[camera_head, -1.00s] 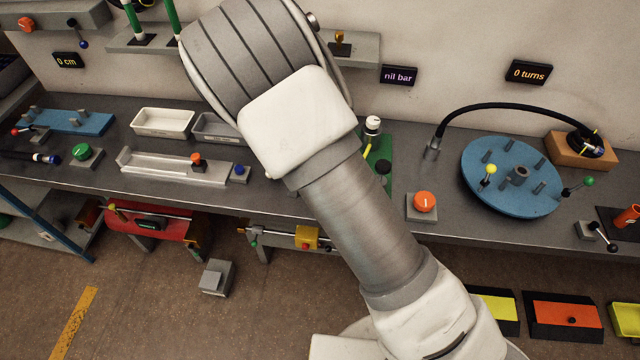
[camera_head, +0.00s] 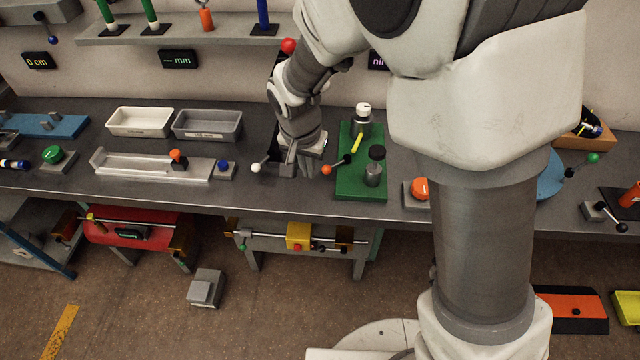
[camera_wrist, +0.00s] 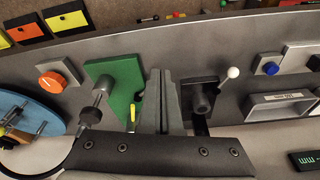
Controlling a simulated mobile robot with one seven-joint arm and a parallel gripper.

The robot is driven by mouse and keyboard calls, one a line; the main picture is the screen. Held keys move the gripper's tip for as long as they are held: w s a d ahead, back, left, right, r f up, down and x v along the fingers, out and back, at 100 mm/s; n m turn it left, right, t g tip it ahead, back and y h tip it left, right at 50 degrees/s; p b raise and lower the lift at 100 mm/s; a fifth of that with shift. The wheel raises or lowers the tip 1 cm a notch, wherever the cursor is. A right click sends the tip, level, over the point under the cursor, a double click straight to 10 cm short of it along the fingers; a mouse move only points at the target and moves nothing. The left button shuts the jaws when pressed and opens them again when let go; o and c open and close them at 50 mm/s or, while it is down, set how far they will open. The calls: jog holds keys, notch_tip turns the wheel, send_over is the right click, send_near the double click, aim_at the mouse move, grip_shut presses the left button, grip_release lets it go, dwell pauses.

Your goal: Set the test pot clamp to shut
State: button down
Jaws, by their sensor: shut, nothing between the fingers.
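My gripper (camera_head: 298,172) is shut and empty, low over the bench. In the wrist view its fingers (camera_wrist: 168,75) point between a green board and a grey block with a white-knobbed lever. No label shows which is the test pot clamp.
A white tray (camera_head: 140,122) and a grey tray (camera_head: 206,125) stand to the left, behind a metal channel (camera_head: 140,163). An orange button (camera_head: 419,188) is right of the green board. A shelf (camera_head: 180,35) overhangs the back. My arm hides much of the right side.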

aim_at(334, 165)
jog(key=shift+n+t, duration=0.3)
jog(key=shift+t, duration=0.1)
jog(key=x, duration=0.2)
jog(key=d+b+x, duration=0.1)
jog(key=x, duration=0.2)
jog(key=b+x, duration=0.1)
jog(key=x, duration=0.2)
jog(key=shift+w+d+f, duration=0.1)
jog(key=shift+w+d, duration=0.25)
jog(key=shift+w, duration=0.1)
jog(key=w, duration=0.3)
jog(key=shift+d+f, duration=0.35)
jog(key=shift+f, duration=0.05)
jog(key=shift+w+f+p, duration=0.1)
jog(key=shift+w+p, duration=0.2)
jog(key=shift+w, duration=0.2)
